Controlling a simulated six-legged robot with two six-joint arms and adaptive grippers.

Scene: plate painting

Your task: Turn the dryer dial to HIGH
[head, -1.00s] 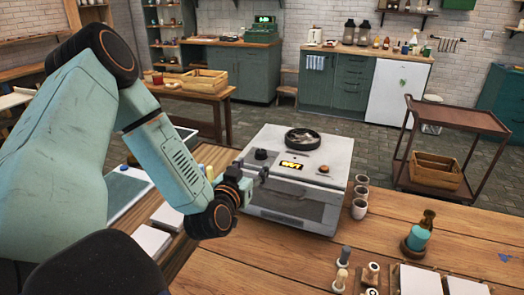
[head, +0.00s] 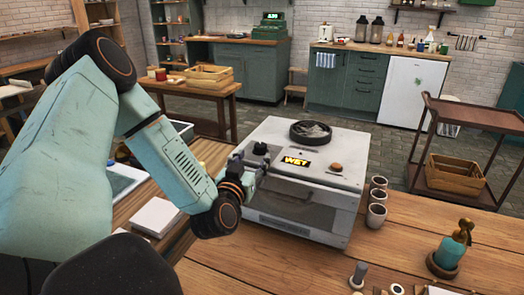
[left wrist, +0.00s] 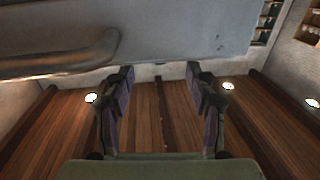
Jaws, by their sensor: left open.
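The dryer is a white box (head: 288,205) on the wooden table, with a round black vent on top. Its black dial (head: 261,148) sits at the left of the sloped panel, left of a lit display (head: 297,161) reading WET. The dial's setting is too small to read. My left gripper (head: 254,170) is at the dryer's front left corner, just below and in front of the dial. The left wrist view shows its two fingers (left wrist: 160,88) spread with nothing between them, under a grey surface (left wrist: 200,35) with a bar handle. My right gripper is not in view.
An orange-brown knob (head: 336,168) is at the panel's right. Several cups (head: 377,205) stand close to the dryer's right side. A teal bottle (head: 452,252) stands farther right. White tiles (head: 156,216) lie at left. The table right of the cups has free room.

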